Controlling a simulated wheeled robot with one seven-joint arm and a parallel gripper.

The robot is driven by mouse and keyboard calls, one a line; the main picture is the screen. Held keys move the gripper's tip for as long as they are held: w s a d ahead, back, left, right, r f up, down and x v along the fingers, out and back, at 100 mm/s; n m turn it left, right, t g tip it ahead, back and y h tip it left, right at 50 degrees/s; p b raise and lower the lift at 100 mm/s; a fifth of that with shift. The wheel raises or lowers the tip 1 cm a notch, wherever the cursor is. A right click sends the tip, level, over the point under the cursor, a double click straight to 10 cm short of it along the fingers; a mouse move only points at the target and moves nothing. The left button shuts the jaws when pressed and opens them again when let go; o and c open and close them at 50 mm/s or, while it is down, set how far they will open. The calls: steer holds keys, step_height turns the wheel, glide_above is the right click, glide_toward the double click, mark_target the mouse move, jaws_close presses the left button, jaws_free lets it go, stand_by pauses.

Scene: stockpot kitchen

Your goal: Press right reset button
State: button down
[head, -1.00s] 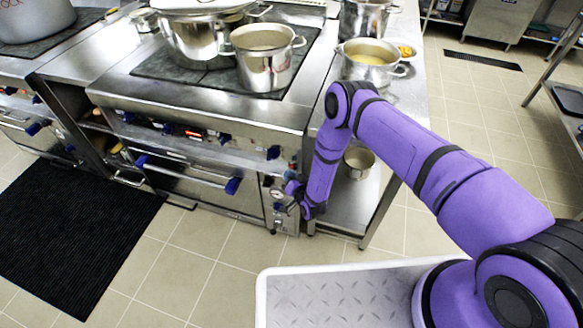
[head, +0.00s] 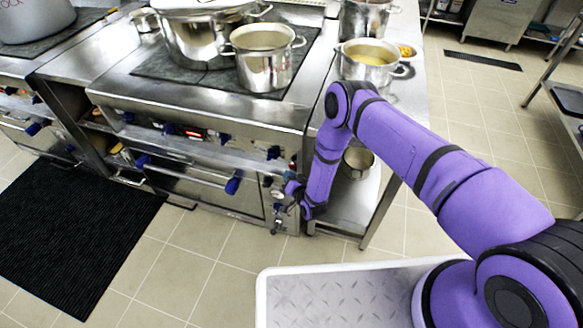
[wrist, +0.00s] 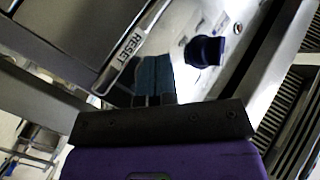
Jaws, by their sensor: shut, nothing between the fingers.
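A white label reading RESET (wrist: 131,48) shows in the wrist view, tilted, on the steel front of the stove. My gripper (wrist: 154,72) is shut and empty, with its dark blue-grey fingers beside the label's right side. I cannot make out the button; the fingers may hide it. In the head view my gripper (head: 279,210) is low at the right end of the stove front, close to its control panel. The label is too small to read there. I cannot tell whether the fingertips touch the panel.
A dark blue knob (wrist: 205,51) sits on the panel right of my fingers in the wrist view. In the head view, a blue-ended oven handle (head: 190,170) lies left of my gripper. A steel shelf with a small pot (head: 357,159) is to the right.

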steer(key=shift+w+d, duration=0.1)
steer(key=shift+w, duration=0.05)
stand_by(0.7)
steer(key=shift+w, duration=0.25)
steer(key=shift+w+d, duration=0.2)
steer(key=shift+w, duration=0.1)
stand_by(0.6)
steer(key=shift+w+d+r, duration=0.2)
steer(key=shift+w+d, duration=0.1)
steer(key=shift+w, duration=0.3)
stand_by(0.6)
steer(key=shift+s, duration=0.1)
steer(key=shift+s+f, duration=0.15)
steer(key=shift+s, duration=0.7)
steer(key=shift+s+a, duration=0.1)
steer(key=shift+s, duration=0.05)
steer(key=shift+s+a, duration=0.35)
steer(key=shift+s, duration=0.45)
steer(key=shift+s+a, duration=0.4)
steer(key=shift+s, duration=0.35)
steer(key=shift+s+a, duration=0.35)
steer(key=shift+s, duration=0.45)
